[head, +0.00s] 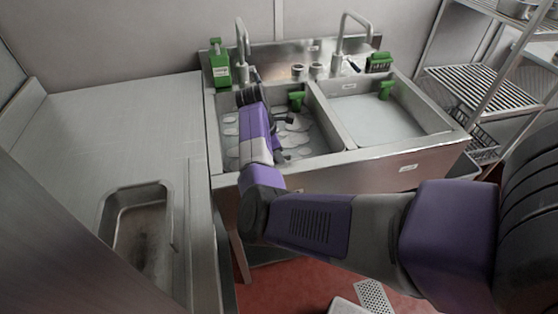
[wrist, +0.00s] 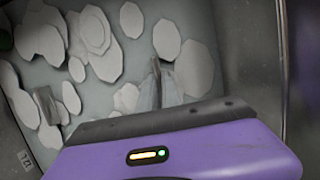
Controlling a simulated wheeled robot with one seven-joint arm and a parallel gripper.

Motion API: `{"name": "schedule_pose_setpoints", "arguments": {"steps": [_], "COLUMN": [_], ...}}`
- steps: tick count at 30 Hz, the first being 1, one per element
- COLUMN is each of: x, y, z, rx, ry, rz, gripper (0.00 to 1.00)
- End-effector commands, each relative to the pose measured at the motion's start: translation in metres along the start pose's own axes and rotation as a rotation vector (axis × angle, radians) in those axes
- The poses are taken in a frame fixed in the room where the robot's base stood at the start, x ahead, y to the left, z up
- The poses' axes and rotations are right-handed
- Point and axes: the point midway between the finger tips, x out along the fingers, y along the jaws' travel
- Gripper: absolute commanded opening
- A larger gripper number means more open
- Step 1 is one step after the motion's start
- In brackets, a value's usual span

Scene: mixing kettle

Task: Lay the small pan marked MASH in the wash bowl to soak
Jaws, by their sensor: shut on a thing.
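My gripper (wrist: 158,92) reaches down into the suds-filled left basin (head: 312,168). In the wrist view its fingers are closed around a thin grey piece (wrist: 156,68), which may be the handle of the small pan. The pan's body and any MASH mark do not show clearly. White foam patches (wrist: 130,20) float on the water around the fingers. I cannot tell whether the basin is the wash bowl by any readable label.
A green soap bottle (head: 220,66) and taps (head: 242,42) stand behind the basins. The right basin (head: 378,118) looks free of suds. A deep metal pan (head: 139,232) is at the left counter (head: 120,118). A wire rack (head: 482,86) stands at right.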

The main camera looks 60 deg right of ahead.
Motion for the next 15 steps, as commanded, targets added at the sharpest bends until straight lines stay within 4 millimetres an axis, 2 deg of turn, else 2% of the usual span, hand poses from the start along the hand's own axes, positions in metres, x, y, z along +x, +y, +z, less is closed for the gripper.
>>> {"name": "schedule_pose_setpoints", "arguments": {"steps": [10,12,14,15], "x": [0.0012,0.0017,0.0017,0.0017], "y": [0.0010,0.0002,0.0002,0.0001], "z": [-0.0006,-0.0004,-0.0004,-0.0004], "rx": [0.001,0.000,0.000,0.000], "ry": [0.000,0.000,0.000,0.000], "rz": [0.003,0.001,0.000,0.000], "gripper": [0.00,0.17,0.29,0.29]}}
